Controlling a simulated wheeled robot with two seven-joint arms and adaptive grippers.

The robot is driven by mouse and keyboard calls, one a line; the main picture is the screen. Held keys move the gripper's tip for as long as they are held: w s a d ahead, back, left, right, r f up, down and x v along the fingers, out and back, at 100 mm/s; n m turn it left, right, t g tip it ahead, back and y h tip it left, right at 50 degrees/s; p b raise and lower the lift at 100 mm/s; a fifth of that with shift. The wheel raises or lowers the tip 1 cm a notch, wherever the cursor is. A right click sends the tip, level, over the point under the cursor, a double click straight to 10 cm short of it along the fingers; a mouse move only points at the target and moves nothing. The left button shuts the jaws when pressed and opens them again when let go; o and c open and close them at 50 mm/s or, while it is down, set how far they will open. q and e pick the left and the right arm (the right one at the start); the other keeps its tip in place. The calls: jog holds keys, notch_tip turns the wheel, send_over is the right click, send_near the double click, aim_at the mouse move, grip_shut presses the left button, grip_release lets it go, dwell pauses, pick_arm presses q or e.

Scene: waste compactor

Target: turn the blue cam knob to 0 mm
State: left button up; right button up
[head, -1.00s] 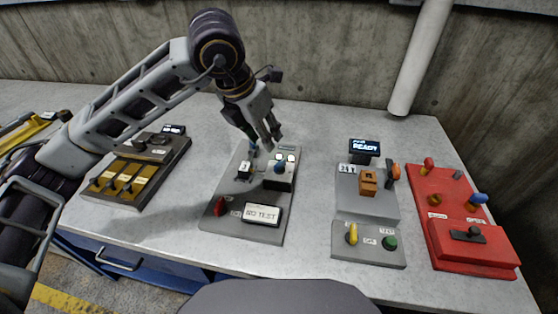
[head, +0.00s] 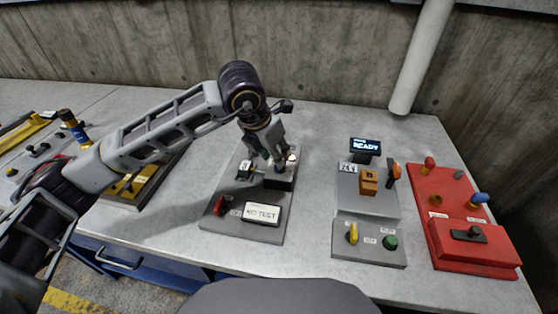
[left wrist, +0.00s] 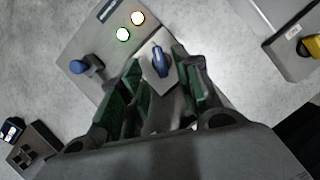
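The blue cam knob (left wrist: 160,62) sits on a raised block of the grey test panel (head: 222,222), between my left gripper's fingers in the left wrist view. My left gripper (left wrist: 157,65) is open, with green-padded fingers on either side of the knob and a gap visible around it. In the head view the left gripper (head: 280,163) points down over the raised block and largely hides the knob. Which mark the knob points to cannot be read. My right gripper is not in view.
The panel has a "NO TEST" display (head: 262,213), a red switch (head: 219,204) and another blue knob (left wrist: 85,66). A grey "READY" panel (head: 369,203) and a red panel (head: 470,260) stand to the right.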

pick_arm(q)
jog(key=shift+x, duration=2.3)
grip_shut()
